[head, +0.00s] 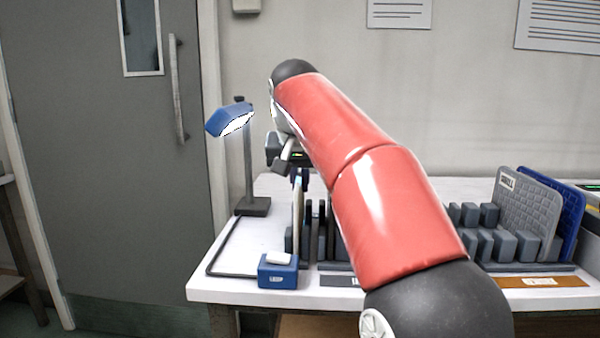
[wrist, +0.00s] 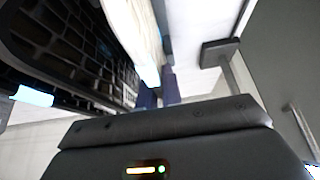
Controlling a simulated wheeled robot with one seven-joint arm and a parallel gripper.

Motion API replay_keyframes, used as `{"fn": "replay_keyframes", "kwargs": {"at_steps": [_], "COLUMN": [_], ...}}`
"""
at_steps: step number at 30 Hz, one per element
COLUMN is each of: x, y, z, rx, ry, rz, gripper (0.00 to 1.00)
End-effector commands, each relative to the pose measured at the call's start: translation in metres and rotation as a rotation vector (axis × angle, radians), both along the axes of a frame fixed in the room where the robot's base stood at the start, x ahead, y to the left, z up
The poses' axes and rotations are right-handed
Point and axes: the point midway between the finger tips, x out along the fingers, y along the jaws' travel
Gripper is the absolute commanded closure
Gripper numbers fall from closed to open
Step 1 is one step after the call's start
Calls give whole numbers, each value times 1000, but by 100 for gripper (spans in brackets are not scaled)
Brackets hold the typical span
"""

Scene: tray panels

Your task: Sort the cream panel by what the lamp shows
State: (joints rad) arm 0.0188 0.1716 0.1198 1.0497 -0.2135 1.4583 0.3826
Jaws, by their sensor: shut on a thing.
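The cream panel (head: 298,205) stands upright, seen nearly edge-on, at the left end of a slotted rack. My gripper (head: 299,178) is shut on its top edge. In the wrist view the cream panel (wrist: 135,28) runs up from between the blue-grey fingertips (wrist: 160,92). I cannot tell whether its lower edge is in a slot or clear of it. The desk lamp (head: 230,121) has a blue head, lit white underneath, left of my gripper. Its dark stand base (wrist: 218,50) shows in the wrist view.
Dark panels (head: 321,215) stand in the rack just right of the cream one. A blue box with a white top (head: 278,272) sits at the front edge. A right-hand rack (head: 490,243) holds grey (head: 528,210) and blue (head: 570,205) panels. My arm hides the table's middle.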

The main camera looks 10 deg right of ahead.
Motion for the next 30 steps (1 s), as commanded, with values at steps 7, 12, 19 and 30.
{"fn": "replay_keyframes", "kwargs": {"at_steps": [7,12,19,30], "x": [0,0,0,1], "y": [0,0,0,0], "z": [0,6,25,51], "rx": [0,0,0,-1], "ry": [0,0,0,-2], "rz": [0,0,0,0], "gripper": [100,100,100,100]}}
